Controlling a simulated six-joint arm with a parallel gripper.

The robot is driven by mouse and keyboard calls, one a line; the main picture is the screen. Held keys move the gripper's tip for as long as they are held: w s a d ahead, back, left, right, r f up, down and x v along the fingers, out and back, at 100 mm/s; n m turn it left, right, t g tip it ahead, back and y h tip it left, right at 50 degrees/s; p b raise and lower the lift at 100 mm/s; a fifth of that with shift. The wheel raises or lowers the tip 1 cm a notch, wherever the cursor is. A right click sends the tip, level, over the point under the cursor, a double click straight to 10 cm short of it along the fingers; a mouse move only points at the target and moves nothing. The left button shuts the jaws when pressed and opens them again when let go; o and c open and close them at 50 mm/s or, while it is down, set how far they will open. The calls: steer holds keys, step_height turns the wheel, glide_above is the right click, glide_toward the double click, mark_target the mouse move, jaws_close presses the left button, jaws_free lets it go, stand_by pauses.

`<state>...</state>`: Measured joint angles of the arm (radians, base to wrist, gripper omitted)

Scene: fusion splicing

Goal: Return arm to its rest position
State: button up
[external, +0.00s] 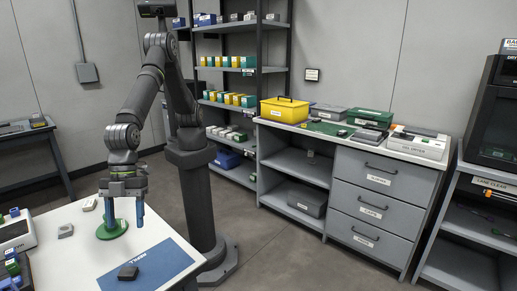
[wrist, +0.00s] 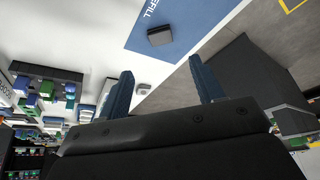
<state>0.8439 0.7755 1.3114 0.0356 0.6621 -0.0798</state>
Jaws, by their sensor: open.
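My gripper (external: 123,207) hangs pointing down over the white table, above a round green disc (external: 112,229). Its two blue fingers are apart with nothing between them. In the wrist view my gripper (wrist: 158,88) also shows its blue fingers spread wide and empty. My arm is bent, with its upper part raised and its forearm slanting down to the table. Whether the fingertips touch the disc cannot be told.
A blue mat (external: 160,268) with a dark block (external: 128,272) lies at the table's front right. Small blocks (external: 65,231) and a device (external: 15,232) stand at the left. A grey cabinet (external: 370,190) and shelves (external: 228,90) stand behind. Open floor lies between table and cabinet.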

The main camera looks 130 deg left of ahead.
mark_target(128, 271)
steer(key=x, duration=1.2)
steer(key=shift+d+r, duration=0.1)
steer(key=shift+r, duration=1.5)
